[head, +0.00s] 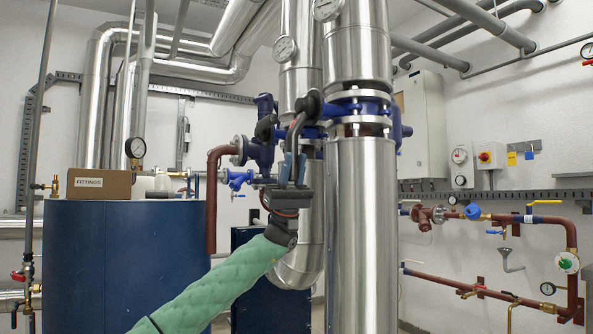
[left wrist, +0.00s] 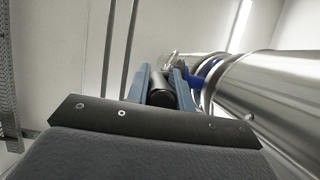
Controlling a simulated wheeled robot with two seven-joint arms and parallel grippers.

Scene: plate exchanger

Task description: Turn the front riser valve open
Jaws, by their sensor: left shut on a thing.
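The front riser valve (head: 362,107) is a blue valve body clamped between two silver flanges on the front insulated riser. A dark lever handle (head: 296,130) bends downward at its left side. My left gripper (head: 293,166) comes up from below and is shut on the lower end of this handle. In the left wrist view a dark round grip (left wrist: 157,92) sits between the two blue-grey fingers. The gripper hides the handle's tip in the head view. My right gripper is not in view.
The front silver riser (head: 361,230) stands just right of my left gripper. A second blue valve (head: 261,150) and a brown pipe (head: 213,200) are close on its left. A dark blue tank (head: 125,265) carries a FITTINGS box (head: 99,183).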

